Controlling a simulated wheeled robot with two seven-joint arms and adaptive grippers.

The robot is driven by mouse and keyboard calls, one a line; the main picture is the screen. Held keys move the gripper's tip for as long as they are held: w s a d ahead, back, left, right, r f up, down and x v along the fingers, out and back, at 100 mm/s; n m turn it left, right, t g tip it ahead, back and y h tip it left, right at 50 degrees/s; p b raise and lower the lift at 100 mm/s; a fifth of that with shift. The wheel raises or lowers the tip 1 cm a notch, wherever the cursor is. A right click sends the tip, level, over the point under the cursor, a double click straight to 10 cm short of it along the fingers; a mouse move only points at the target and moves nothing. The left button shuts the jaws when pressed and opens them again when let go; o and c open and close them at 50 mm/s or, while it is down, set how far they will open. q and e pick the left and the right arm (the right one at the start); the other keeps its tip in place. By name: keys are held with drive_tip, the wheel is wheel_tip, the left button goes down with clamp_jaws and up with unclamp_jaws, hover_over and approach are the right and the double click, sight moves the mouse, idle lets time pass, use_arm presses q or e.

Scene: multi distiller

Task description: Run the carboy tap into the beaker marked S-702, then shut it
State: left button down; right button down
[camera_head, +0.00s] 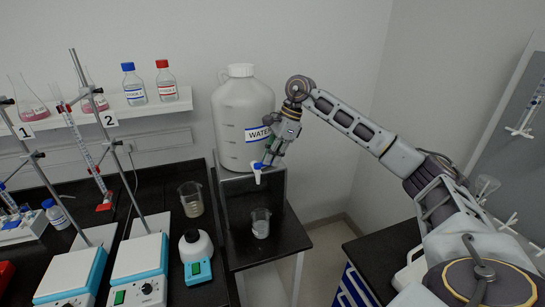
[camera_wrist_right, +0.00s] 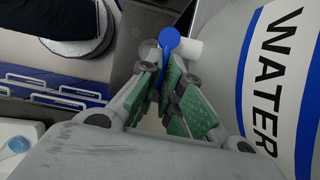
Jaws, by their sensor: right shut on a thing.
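The white carboy (camera_head: 244,110), labelled WATER, stands on a dark raised stand (camera_head: 278,183). Its tap (camera_head: 257,172) is white with a blue lever and points down over the front. My right gripper (camera_head: 270,158) is at the tap, shut on the blue lever, which also shows at the fingertips in the right wrist view (camera_wrist_right: 168,38). A small beaker (camera_head: 260,223) stands below the tap on the lower shelf, with something pale at its bottom. A second beaker (camera_head: 191,199) stands left of the stand. No S-702 mark is readable. My left gripper is out of view.
A white stirrer or mixer with a teal base (camera_head: 197,256) stands on the left bench near the stand. Two hotplates (camera_head: 140,270) with clamp stands and burettes are further left. Bottles sit on a wall shelf (camera_head: 130,110). A gap of floor lies right of the stand.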

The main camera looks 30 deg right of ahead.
drive_tip(key=shift+w+r, duration=0.1)
drive_tip(key=shift+w, duration=0.05)
idle(0.4)
drive_tip(key=c, duration=1.6)
unclamp_jaws()
drive_tip(key=shift+d, duration=0.1)
drive_tip(key=v, duration=1.2)
drive_tip(key=shift+w, duration=0.1)
